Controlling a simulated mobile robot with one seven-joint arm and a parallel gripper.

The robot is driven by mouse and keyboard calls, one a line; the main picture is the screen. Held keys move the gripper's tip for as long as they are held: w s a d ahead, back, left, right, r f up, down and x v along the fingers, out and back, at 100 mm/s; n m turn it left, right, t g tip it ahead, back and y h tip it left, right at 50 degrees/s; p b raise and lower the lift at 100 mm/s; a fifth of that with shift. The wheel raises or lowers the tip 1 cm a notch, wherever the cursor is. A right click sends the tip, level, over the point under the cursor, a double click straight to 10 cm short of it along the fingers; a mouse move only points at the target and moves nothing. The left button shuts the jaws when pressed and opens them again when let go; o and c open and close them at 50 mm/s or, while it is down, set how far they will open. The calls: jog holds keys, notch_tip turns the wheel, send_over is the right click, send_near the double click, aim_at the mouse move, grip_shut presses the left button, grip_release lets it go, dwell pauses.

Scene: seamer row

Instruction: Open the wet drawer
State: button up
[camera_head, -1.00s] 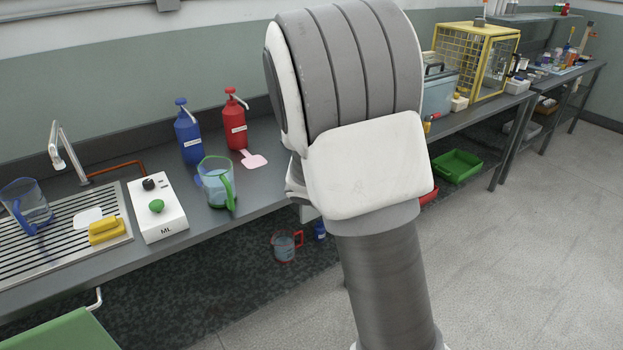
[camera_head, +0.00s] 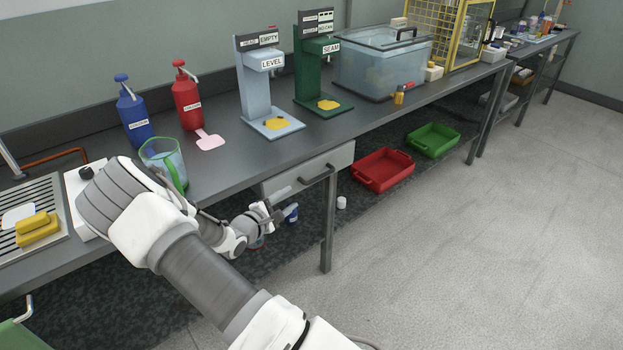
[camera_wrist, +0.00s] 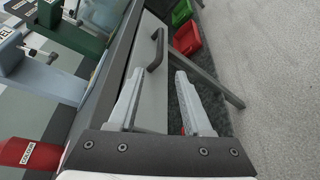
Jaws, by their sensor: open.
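A pale grey drawer (camera_head: 338,158) with a dark bar handle (camera_head: 320,177) sits under the bench top, its front looking flush with the bench. I cannot read a label on it. My gripper (camera_head: 280,203) is in front of the drawer's left part, below the bench edge, and empty. In the wrist view my gripper (camera_wrist: 159,73) has its two fingers apart. The handle (camera_wrist: 158,50) shows just beyond the fingertips, roughly between them, and looks untouched. The drawer front (camera_wrist: 151,92) fills the space behind the fingers.
A glass jug (camera_head: 163,160), red bottle (camera_head: 187,100) and two press stands are on the bench. The floor at right is clear.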

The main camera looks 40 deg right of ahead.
aim_at(314, 181)
jog(key=b+x, duration=0.3)
jog(key=x, duration=1.4)
jog(key=shift+s+d, duration=0.1)
jog(key=shift+d, duration=0.05)
jog(key=shift+c, duration=0.3)
grip_shut()
dwell(0.5)
